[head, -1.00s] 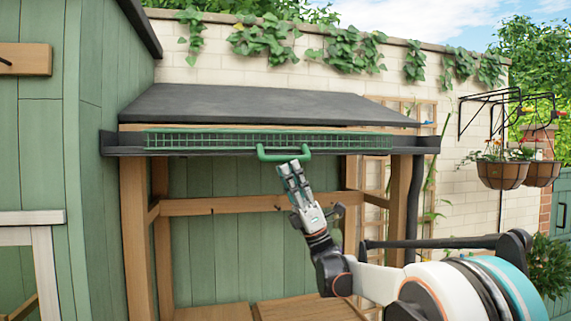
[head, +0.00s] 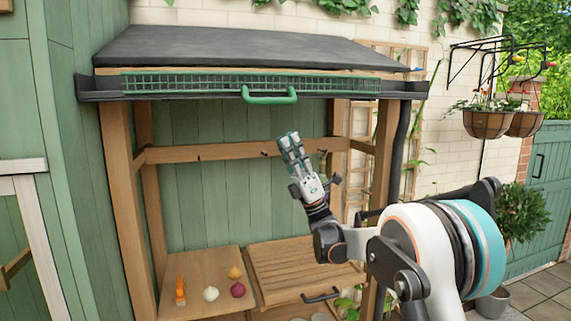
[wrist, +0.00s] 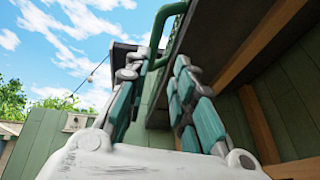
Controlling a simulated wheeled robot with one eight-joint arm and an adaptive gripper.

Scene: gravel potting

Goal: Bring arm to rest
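My gripper (head: 287,142) has teal finger pads and points up, below the green handle (head: 269,98) of a green mesh strip (head: 220,84) along the shelter's roof edge. It is clear of the handle in the head view. In the wrist view the two fingers (wrist: 160,68) stand apart with nothing between them. The handle also shows in the wrist view (wrist: 160,62), beyond the fingertips. My arm is raised and bent at the right of the head view.
A wooden bench (head: 205,274) below holds an orange item (head: 180,291) and several bulbs. Beside it is a slatted panel (head: 300,268) with a dark handle. Wooden posts (head: 122,190) frame the shelter. Hanging baskets (head: 486,124) are at right.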

